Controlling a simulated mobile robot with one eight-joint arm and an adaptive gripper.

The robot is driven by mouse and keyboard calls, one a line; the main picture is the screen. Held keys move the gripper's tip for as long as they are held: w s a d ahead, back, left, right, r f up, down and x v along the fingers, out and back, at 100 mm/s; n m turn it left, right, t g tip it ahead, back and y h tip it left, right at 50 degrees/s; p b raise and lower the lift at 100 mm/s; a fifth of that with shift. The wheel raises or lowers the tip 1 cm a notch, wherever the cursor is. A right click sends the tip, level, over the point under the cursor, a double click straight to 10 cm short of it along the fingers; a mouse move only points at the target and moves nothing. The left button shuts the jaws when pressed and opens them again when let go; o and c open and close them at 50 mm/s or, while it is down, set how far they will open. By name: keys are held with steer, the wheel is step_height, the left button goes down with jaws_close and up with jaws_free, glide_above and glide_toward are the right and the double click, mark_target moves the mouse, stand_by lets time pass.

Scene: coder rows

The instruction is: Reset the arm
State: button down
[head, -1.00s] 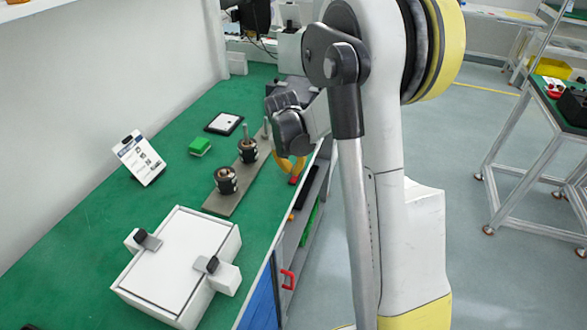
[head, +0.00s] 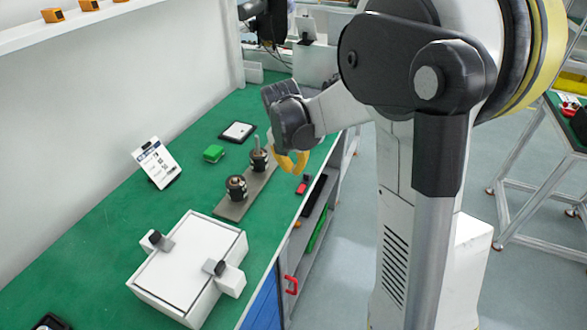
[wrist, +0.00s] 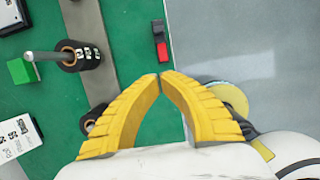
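My gripper (head: 291,170) shows in the head view as yellow fingers below a dark wrist, above the right edge of the green bench (head: 90,240). In the wrist view my gripper (wrist: 160,76) has its two yellow fingers drawn together, tips almost touching, with nothing between them. It hangs over the strip of bench between a grey rail with dark cylinders and the bench edge. My arm (head: 400,150) is bent, and its large links fill the right half of the head view, hiding part of the floor.
The grey rail (head: 228,209) carries two dark cylinders, one with a rod. A white box (head: 185,270) with clamps stands in front. A green block (head: 213,153), label stand (head: 157,162) and red-black switch (wrist: 159,42) lie near. Open floor (head: 350,225) is right of the bench.

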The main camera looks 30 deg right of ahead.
stand_by(0.3)
steer(key=s+a+r+m+t, duration=0.1)
steer(key=s+a+r+m, duration=0.2)
steer(key=s+m, duration=0.3)
steer(key=s+a+r+m+t+y, duration=0.1)
steer(key=s+a+m, duration=0.4)
steer(key=m, duration=0.6)
steer(key=s+a+r+m+t+y, duration=0.1)
steer(key=s+a+r+m+t, duration=0.2)
steer(key=s+a+r+m, duration=0.2)
steer(key=s+m, duration=0.3)
steer(key=shift+s+r, duration=0.2)
steer(key=shift+r, duration=0.2)
